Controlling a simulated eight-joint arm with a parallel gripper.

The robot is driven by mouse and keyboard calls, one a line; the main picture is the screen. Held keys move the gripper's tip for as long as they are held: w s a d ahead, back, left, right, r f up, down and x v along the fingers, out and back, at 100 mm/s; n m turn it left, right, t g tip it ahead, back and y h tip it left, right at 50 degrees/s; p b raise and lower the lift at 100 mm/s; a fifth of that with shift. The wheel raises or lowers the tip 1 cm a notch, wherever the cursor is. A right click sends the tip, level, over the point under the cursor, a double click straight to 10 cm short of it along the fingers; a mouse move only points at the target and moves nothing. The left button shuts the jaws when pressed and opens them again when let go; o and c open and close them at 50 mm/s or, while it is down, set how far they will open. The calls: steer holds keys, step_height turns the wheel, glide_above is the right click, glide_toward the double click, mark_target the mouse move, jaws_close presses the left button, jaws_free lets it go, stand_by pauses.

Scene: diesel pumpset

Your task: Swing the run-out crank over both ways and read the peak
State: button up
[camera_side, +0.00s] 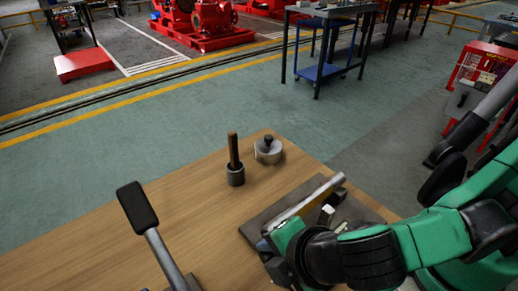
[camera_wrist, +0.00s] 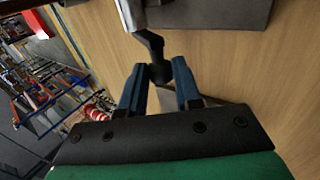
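In the wrist view a dark bent crank (camera_wrist: 150,42) comes down from a pale metal part at the top. Its black end lies between or just beyond the blue fingertips of my gripper (camera_wrist: 160,72). The fingers stand apart, one on each side of this end; whether they touch it I cannot tell. In the side view my gripper (camera_side: 277,241) is low over the grey plate (camera_side: 262,221) on the wooden bench, beside a long pale bar (camera_side: 310,199). My arm hides much of the fixture there. No readable dial shows in either view.
On the bench (camera_side: 120,237) stand a grey cup with a brown handle (camera_side: 235,170) and a round metal piece with a black knob (camera_side: 268,151). A black-headed lever (camera_side: 138,206) rises at the front left. Behind are open floor, a dark table (camera_side: 330,12) and red pumps (camera_side: 212,20).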

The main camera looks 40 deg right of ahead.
steer(key=o, duration=0.4)
steer(key=shift+r, duration=0.1)
step_height(320, 180, up, 20)
stand_by(0.8)
steer(key=shift+f, duration=0.2)
